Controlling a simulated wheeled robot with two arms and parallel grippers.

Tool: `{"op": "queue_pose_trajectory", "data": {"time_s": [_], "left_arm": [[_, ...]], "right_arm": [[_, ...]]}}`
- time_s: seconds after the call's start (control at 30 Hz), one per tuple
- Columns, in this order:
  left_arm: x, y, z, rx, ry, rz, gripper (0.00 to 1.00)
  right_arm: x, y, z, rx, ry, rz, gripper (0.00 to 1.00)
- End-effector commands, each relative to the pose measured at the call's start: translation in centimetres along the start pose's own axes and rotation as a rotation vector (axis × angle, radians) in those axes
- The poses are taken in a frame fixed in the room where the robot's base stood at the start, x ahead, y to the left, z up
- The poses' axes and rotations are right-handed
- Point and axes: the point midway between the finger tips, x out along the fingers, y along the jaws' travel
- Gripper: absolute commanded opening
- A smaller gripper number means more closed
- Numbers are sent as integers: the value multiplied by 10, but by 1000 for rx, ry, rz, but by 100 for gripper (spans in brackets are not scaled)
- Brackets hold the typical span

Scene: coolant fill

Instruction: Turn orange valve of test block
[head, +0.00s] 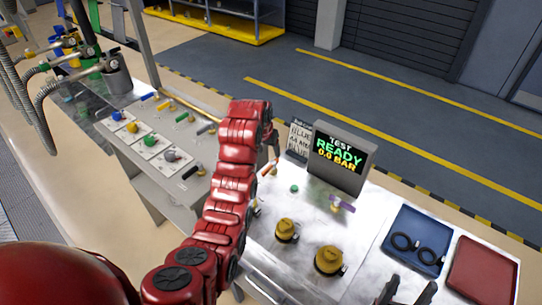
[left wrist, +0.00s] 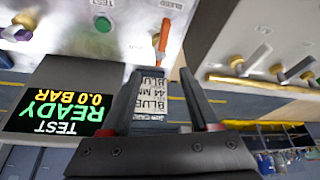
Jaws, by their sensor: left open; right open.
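The orange valve handle (head: 268,168) stands on the metal top of the test bench, left of the test display (head: 341,157), which reads "TEST READY 0.0 BAR". My left gripper (head: 273,146) is open just behind the handle, at the end of the red arm. In the left wrist view, the orange handle (left wrist: 164,36) shows just past the fingertips of my left gripper (left wrist: 160,78), roughly in line with the gap; I see no contact. The valve's base is partly hidden in the head view. My right gripper (head: 408,290) is open and empty at the bottom right.
A label card (head: 298,138) stands beside the display. A green button (head: 294,188), a purple handle (head: 342,204) and two brass fittings (head: 329,260) are on the bench. A blue tray (head: 413,241) with black rings and a red tray (head: 483,272) are at right.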

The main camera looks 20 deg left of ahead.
Motion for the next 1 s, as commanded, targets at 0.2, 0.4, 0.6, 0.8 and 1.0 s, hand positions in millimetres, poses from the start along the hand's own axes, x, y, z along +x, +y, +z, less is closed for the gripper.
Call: {"op": "queue_pose_trajectory", "data": {"time_s": [0.2,0.4,0.6,0.8,1.0], "left_arm": [[-49,0,-3,0,-1,0,62],[-57,0,-1,0,-3,1,62],[-57,0,0,0,-2,0,62],[-57,0,0,0,-1,0,62],[-57,0,0,0,-1,0,62]], "right_arm": [[44,2,-7,0,0,0,62],[59,3,-10,0,0,0,62],[61,3,-10,0,0,0,62],[60,3,-10,0,0,0,62],[60,3,-10,0,0,0,62]]}}
